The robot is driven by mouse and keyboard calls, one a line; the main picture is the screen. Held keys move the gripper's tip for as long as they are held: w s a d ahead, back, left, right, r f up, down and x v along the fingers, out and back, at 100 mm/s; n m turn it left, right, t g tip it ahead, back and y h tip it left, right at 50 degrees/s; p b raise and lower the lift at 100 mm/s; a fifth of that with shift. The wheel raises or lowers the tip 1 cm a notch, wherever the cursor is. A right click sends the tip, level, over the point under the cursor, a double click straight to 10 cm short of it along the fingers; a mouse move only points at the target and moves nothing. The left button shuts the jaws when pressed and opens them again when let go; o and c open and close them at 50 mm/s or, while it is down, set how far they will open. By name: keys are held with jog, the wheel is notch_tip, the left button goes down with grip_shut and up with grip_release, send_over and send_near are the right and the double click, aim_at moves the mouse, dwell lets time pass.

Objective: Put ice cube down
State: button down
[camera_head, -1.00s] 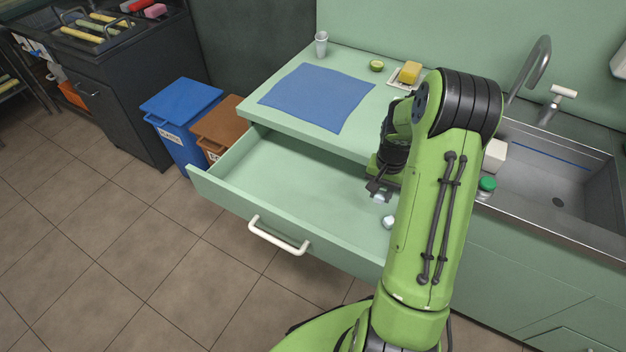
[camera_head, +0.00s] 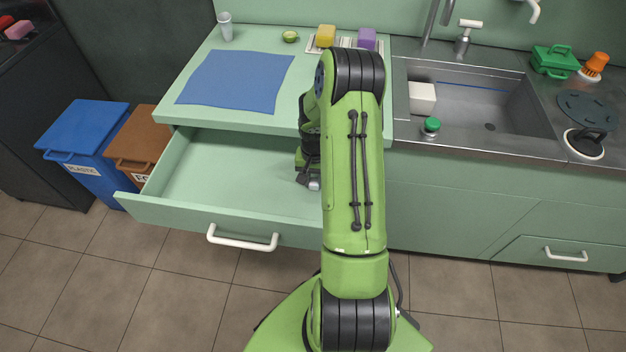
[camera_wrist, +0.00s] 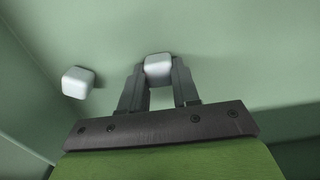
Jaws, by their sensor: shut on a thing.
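My gripper (camera_wrist: 157,78) is shut on a whitish ice cube (camera_wrist: 158,66), which sits between the fingertips in the wrist view. In the head view my gripper (camera_head: 308,176) reaches down into the open drawer (camera_head: 220,175), and the held cube (camera_head: 314,185) shows at its tip, beside my arm. The wrist view shows the cube close to the drawer floor; I cannot tell whether it touches. A second ice cube (camera_wrist: 77,82) lies on the drawer floor to the left in the wrist view. It is hidden behind my arm in the head view.
The drawer's left side is empty. Above it, the counter holds a blue cloth (camera_head: 236,80), a cut lime (camera_head: 290,36) and yellow (camera_head: 326,36) and purple (camera_head: 367,39) sponges. The sink (camera_head: 480,105) is at right. Blue (camera_head: 85,140) and brown (camera_head: 137,140) bins stand left.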

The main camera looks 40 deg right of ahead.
jog(key=shift+r, duration=0.1)
jog(key=shift+f, duration=0.2)
jog(key=c, duration=0.8)
grip_release()
jog(key=shift+r, duration=0.1)
